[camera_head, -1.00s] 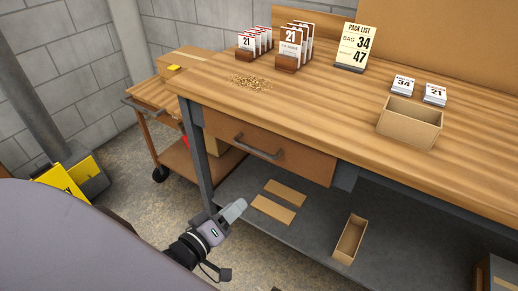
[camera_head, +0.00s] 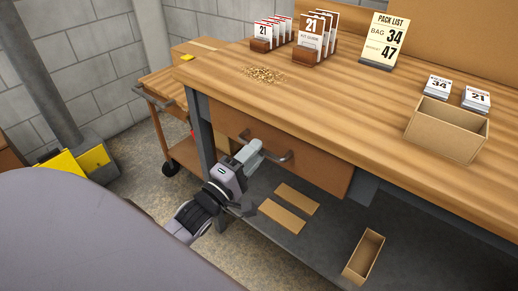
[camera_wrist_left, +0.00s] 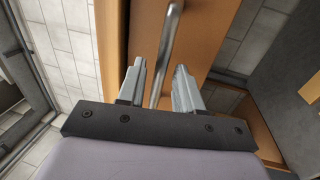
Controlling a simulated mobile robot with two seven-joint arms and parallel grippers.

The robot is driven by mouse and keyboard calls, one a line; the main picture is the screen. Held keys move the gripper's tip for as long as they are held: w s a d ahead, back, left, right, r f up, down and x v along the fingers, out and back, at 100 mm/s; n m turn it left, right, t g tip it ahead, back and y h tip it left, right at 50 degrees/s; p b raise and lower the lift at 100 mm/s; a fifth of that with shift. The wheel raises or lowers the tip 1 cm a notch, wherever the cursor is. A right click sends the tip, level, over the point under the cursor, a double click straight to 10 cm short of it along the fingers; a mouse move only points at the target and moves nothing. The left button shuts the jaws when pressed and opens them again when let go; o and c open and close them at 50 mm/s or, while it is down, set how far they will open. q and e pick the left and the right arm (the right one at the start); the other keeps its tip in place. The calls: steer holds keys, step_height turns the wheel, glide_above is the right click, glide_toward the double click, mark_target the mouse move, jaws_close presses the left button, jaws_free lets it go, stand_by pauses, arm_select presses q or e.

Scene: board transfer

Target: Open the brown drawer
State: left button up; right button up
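The brown drawer (camera_head: 315,173) sits under the wooden workbench top and looks shut. My left gripper (camera_head: 255,150) is in front of the drawer, at the left part of the handle. In the left wrist view the gripper (camera_wrist_left: 160,85) is open, with its two fingers apart. The handle (camera_wrist_left: 168,55) shows between and beyond the fingertips, nearer the left finger. I cannot tell whether a finger touches it. My right gripper is not in view.
The workbench top (camera_head: 340,110) holds card racks, a pack list sign (camera_head: 383,40), a small open box (camera_head: 447,128) and a pile of small bits (camera_head: 264,75). A lower shelf (camera_head: 325,235) bears flat boards and another box (camera_head: 364,256). A cart (camera_head: 185,152) stands at left.

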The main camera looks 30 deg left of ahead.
arm_select(q)
steer(key=shift+x, duration=1.1)
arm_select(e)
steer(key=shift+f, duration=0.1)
arm_select(q)
jaws_close()
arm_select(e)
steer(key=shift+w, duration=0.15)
